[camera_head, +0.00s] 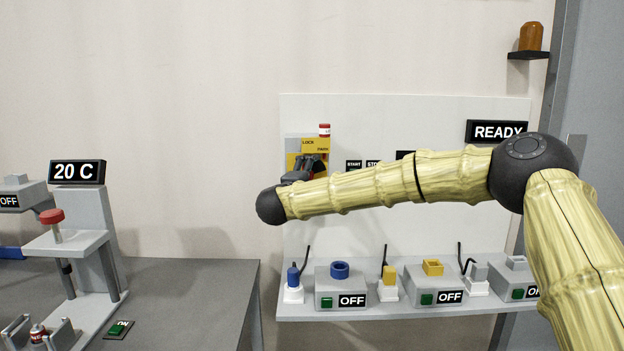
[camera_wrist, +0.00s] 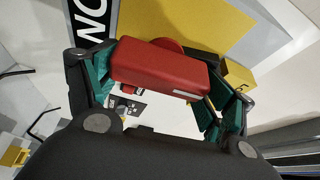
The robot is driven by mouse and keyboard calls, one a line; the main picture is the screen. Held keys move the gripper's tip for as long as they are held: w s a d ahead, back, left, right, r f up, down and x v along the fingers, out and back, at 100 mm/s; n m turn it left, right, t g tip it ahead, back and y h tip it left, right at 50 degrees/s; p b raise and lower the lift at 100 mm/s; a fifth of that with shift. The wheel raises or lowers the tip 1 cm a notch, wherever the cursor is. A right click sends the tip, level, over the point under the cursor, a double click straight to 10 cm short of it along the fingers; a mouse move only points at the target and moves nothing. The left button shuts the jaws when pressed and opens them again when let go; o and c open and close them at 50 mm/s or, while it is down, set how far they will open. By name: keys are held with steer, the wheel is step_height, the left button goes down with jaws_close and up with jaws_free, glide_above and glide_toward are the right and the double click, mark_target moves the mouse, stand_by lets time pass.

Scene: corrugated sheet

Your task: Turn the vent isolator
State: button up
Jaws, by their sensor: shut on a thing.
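The vent isolator appears to be the red handle (camera_wrist: 160,68) with a round red hub, in front of a yellow plate (camera_wrist: 210,22) in the wrist view. A short pale line marks the handle. The green-padded fingers of my gripper (camera_wrist: 155,88) are at both ends of the handle and shut on it. In the head view the yellow plate (camera_head: 315,146) reads LOCK and PARK and is mounted on a white panel. My dark gripper (camera_head: 305,172) is in front of it, and my arm hides the handle there.
A small red-and-white part (camera_head: 324,130) is above the yellow plate. A READY sign (camera_head: 497,131) is at upper right. Below my arm, a shelf (camera_head: 400,311) carries several grey OFF boxes and coloured plugs. A workbench (camera_head: 190,290) with a 20 C display (camera_head: 77,172) is at left.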

steer(key=shift+m+g, duration=0.3)
steer(key=shift+m, duration=0.2)
steer(key=o, duration=0.8)
steer(key=shift+w, duration=0.1)
steer(key=shift+c, duration=0.2)
steer(key=shift+o, duration=0.6)
steer(key=shift+w+a+f, duration=0.15)
steer(key=shift+w+f, duration=0.05)
steer(key=shift+f, duration=0.1)
steer(key=shift+s+r, duration=0.1)
